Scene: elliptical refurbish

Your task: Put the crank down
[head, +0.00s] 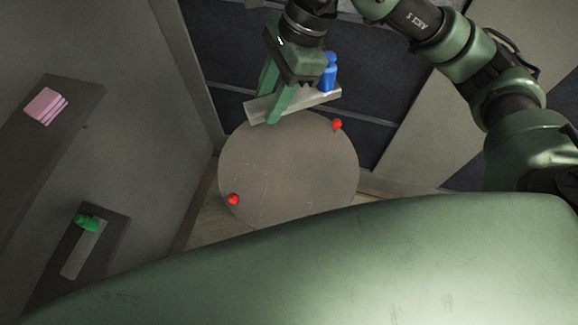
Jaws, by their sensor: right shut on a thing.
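My right gripper (273,103) is shut on the crank, a flat light-grey bar (312,99) with an upright blue handle (328,73) at its right end. The gripper grips the bar toward its left end. The crank is at the far edge of a round grey-brown table (287,165) in the picture. I cannot tell whether the bar touches the tabletop or is held above it. My left gripper is not in view.
Two small red pieces (337,125) (234,199) sit near the table's rim. The tabletop's middle is clear. At left, pink blocks (45,105) lie on a dark shelf (80,95). A green-handled grey bar (80,252) lies on a lower dark surface.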

